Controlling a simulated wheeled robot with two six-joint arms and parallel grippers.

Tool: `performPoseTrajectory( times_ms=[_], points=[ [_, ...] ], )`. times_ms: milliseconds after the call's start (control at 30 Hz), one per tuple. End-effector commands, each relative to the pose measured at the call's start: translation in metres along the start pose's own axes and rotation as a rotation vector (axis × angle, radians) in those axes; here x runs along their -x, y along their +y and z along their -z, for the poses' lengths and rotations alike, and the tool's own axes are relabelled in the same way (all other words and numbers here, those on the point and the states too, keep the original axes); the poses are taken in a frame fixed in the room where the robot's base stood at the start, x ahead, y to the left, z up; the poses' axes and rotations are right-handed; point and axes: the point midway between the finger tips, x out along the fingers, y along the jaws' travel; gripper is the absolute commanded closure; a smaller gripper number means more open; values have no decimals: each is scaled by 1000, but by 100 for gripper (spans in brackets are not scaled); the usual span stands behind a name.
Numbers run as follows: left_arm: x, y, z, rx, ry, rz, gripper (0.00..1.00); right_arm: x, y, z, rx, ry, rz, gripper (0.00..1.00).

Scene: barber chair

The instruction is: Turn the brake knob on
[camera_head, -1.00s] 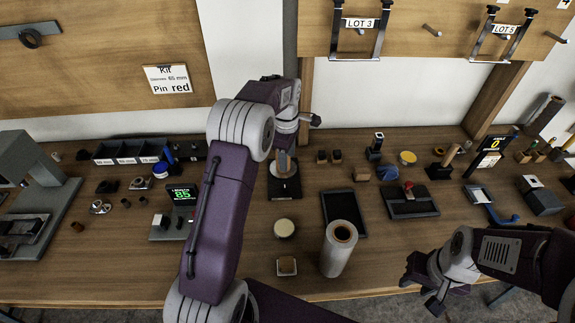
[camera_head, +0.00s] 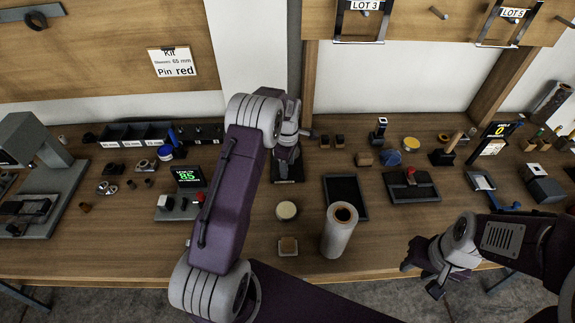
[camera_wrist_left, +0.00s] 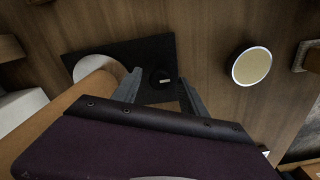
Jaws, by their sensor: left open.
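A black base plate (camera_wrist_left: 120,58) lies on the bench. In the left wrist view it carries a small round black knob (camera_wrist_left: 161,78) with a pale mark, which looks like the brake knob. Beside the knob, a white disc (camera_wrist_left: 92,66) and a tan cylinder (camera_wrist_left: 58,118) show. My left gripper (camera_wrist_left: 160,94) is open, with its fingertips on either side of the knob in this view; I cannot tell whether they touch it. In the head view my left gripper (camera_head: 287,153) is above the base plate (camera_head: 288,178) and hides most of it. My right gripper (camera_head: 422,279) looks open and empty at the bench's front edge.
A cream-topped round tin (camera_head: 287,210), a small wooden block (camera_head: 288,246) and an upright pale roll (camera_head: 339,231) stand in front of the plate. A black tray (camera_head: 346,190) lies right of it. A box with a green "85" display (camera_head: 188,177) stands left.

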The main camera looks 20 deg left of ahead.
Motion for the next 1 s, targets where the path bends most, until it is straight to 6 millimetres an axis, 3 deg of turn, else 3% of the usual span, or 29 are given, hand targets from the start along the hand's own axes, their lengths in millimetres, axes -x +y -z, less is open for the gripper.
performPoseTrajectory(
  times_ms=[200,400,733,1000],
  points=[
    [-1,0,0,0,0,0,50,0,0,0,0,0,0,64],
    [-1,0,0,0,0,0,100,0,0,0,0,0,0,64],
    [0,0,0,-38,0,1,100,2,0,0,0,0,0,64],
    [1,0,0,-210,0,1,100,11,0,1,0,0,0,64]
  ],
)
